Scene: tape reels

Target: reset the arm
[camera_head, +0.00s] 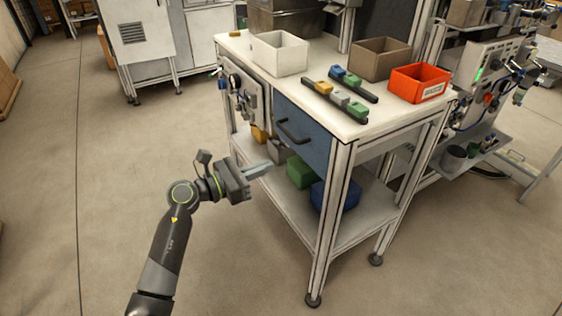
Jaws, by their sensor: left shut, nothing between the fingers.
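My left gripper (258,170) is in the head view, at the end of the dark arm (170,250) that comes up from the bottom left. Its fingers are shut and hold nothing. They point right, toward the workbench, in front of the bench's left side and below the blue drawer (302,138). I cannot tell whether they touch the bench frame; they look apart from it. My right gripper and right arm are not in this view.
The workbench top (300,92) bears a white bin (279,54), a brown bin (380,59), a red bin (419,83) and small coloured blocks on dark rails (340,100). Coloured bins stand on its lower shelf (345,232). The floor (110,160) to the left is clear.

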